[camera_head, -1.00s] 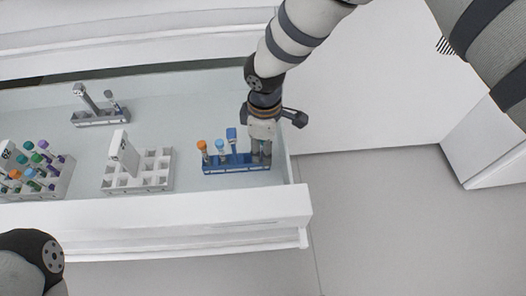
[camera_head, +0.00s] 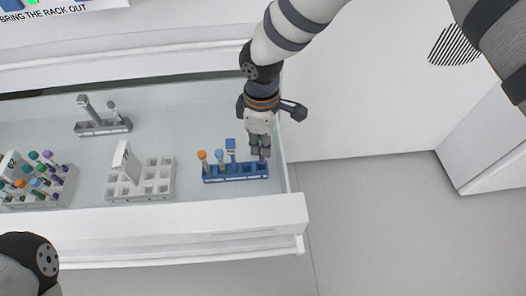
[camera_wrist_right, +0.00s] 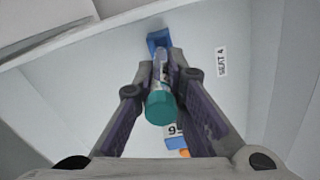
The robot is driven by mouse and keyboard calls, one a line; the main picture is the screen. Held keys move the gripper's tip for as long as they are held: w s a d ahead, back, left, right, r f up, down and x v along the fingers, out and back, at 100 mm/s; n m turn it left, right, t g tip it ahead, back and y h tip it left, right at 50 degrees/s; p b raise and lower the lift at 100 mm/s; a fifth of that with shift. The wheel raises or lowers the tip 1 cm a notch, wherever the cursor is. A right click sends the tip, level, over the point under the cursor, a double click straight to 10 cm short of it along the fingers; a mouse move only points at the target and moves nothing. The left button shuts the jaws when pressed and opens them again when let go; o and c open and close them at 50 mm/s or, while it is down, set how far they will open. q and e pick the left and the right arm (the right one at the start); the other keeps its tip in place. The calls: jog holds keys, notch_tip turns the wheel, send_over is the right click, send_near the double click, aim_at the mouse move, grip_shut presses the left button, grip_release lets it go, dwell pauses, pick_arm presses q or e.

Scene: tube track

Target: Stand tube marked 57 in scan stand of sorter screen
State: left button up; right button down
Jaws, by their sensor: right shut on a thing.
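My right gripper (camera_head: 260,152) is just above the right end of a blue rack (camera_head: 236,174). In the right wrist view, the right gripper (camera_wrist_right: 165,85) is shut on a clear tube with a teal cap (camera_wrist_right: 160,107); no number on it can be read. Part of the blue rack (camera_wrist_right: 158,40) shows beyond the tube's far end; I cannot tell whether that end is clear of the rack. A screen (camera_head: 60,8) at the top left reads "BRING THE RACK OUT". I cannot tell which holder is its scan stand. My left gripper is out of view.
The blue rack also holds an orange-capped tube (camera_head: 203,158) and a light-blue-capped tube (camera_head: 220,158). A pale, seemingly empty rack (camera_head: 160,190) stands to its left. A small grey stand (camera_head: 103,128) is behind.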

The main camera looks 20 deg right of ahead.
notch_tip(320, 180, up, 4)
jog(key=shift+r+p, duration=0.1)
jog(key=shift+p, duration=0.3)
